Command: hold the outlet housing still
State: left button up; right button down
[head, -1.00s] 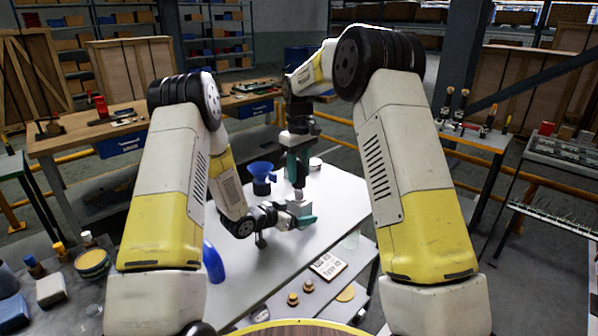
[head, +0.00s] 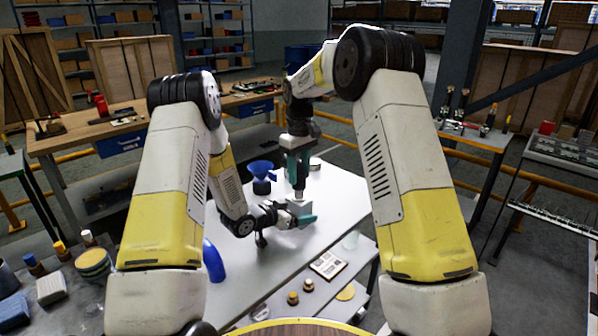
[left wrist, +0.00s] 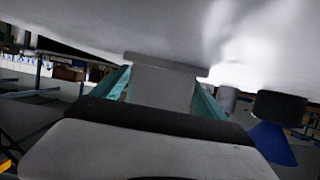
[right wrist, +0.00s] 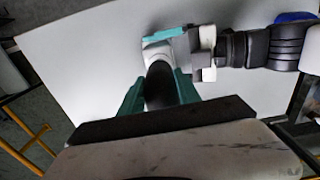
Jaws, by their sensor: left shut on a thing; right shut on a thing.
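The outlet housing (head: 299,207) is a small pale grey piece above the white table. My left gripper (head: 303,216) is shut on it from the side. In the left wrist view the housing (left wrist: 160,90) shows as a grey block with a wider flange, between the teal fingers. My right gripper (head: 298,172) points down from above and is shut on a dark cylindrical part (right wrist: 160,88). The lower end of this part meets the top of the housing in the head view. Whether it sits in the housing or only touches it is hidden.
A blue funnel-shaped thing (head: 261,170) stands on the white table (head: 335,205) behind my left gripper. A blue bottle-like thing (head: 213,262) is at the near left. A printed plate (head: 327,264) and small brass parts (head: 293,298) lie on a lower shelf in front.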

aim_at(299, 182)
jog(key=shift+f, duration=1.75)
jog(key=c, duration=0.8)
grip_release()
jog(key=shift+r, duration=0.1)
jog(key=shift+o, duration=0.2)
notch_tip(299, 182, up, 12)
pick_arm(q)
jog(key=o, duration=2)
